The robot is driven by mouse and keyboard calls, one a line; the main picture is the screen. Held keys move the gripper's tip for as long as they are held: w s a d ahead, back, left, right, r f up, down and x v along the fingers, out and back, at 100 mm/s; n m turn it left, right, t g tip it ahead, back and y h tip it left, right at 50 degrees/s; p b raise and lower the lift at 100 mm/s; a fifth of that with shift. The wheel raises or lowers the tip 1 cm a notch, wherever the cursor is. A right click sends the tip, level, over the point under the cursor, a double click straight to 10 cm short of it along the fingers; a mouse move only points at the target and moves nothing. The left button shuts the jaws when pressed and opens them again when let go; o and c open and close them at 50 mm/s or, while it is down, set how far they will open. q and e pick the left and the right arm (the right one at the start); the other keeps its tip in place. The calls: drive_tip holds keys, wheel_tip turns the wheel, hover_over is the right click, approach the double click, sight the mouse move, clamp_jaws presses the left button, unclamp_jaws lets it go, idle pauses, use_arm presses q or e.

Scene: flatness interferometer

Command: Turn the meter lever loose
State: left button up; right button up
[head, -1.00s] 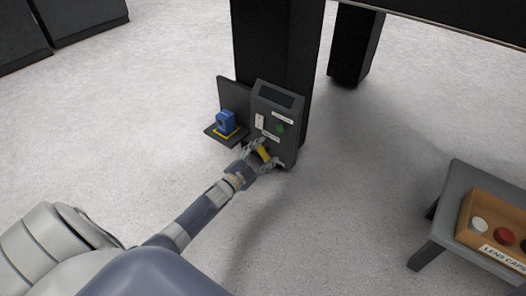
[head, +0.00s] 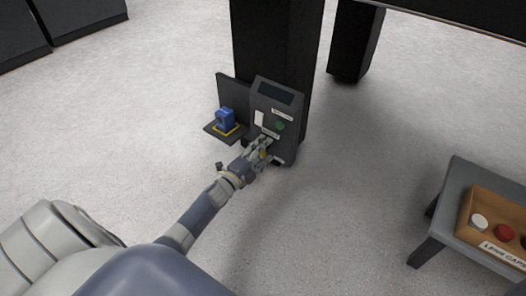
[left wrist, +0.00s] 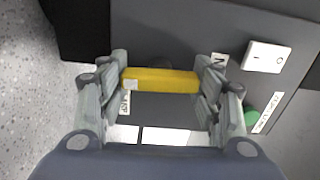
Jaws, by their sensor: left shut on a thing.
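The meter (head: 289,104) is a dark grey box on the front of a black column, with a dark display at its top. Its yellow lever (head: 263,153) is low on its face, partly hidden by my fingers. In the left wrist view the yellow lever (left wrist: 160,80) spans between both fingertips. My left gripper (head: 260,154) is shut on it, and it also shows in the left wrist view (left wrist: 162,82). My right gripper is not in view.
A white rocker switch (head: 260,119) and a green button (head: 280,126) sit above the lever. A blue device (head: 226,119) stands on a small shelf left of the meter. A grey table (head: 448,198) with a lens-cap tray (head: 466,207) is at the right. The floor between is clear.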

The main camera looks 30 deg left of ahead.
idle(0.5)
use_arm(q)
drive_tip(key=o, duration=1.1)
drive_tip(key=s, duration=0.8)
drive_tip(key=s+a, duration=0.1)
drive_tip(key=s, duration=0.3)
drive_tip(key=shift+d, duration=0.1)
